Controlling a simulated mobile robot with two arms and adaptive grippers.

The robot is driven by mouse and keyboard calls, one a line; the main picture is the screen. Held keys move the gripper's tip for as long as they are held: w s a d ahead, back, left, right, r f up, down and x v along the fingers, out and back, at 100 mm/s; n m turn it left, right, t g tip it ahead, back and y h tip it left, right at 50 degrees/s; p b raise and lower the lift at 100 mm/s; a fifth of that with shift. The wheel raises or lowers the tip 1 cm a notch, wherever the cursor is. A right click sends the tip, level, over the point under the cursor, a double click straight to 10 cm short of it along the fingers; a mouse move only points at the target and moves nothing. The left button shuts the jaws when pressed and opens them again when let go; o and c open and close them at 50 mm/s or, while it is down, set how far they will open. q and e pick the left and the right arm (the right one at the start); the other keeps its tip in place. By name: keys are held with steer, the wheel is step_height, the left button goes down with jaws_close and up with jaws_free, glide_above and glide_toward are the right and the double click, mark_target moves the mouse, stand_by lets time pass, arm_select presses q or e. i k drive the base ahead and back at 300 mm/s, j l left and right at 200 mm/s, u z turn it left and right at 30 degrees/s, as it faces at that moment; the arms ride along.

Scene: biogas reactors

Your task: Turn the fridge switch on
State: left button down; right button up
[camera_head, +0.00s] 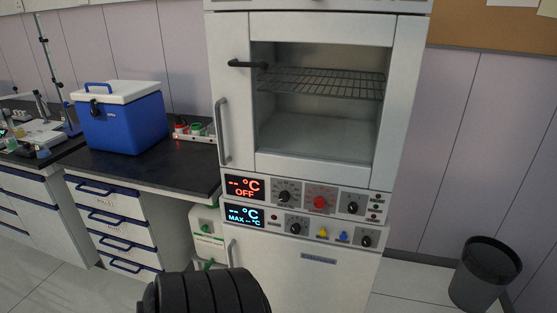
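A tall white appliance (237,75) stands in the middle, with a windowed upper compartment and a lower door. Between them are two control rows. The upper display (244,188) shows red "-- °C OFF". Beside it are a black knob (288,192), a red knob (319,202) and another black knob (353,208). The lower display (244,215) shows blue "MAX -- °C", with black knobs and small yellow and blue parts to its right. I cannot tell which control is the fridge switch. Neither gripper is in view.
A black ribbed part, apparently mine, shows at the bottom. A dark-topped bench (180,173) on the left bears a blue cooler box (122,124) and a small rack (195,135). A black bin (484,274) stands at right. Some floor between appliance and bin is clear.

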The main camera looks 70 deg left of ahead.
mark_target(366, 242)
steer(key=u, duration=2)
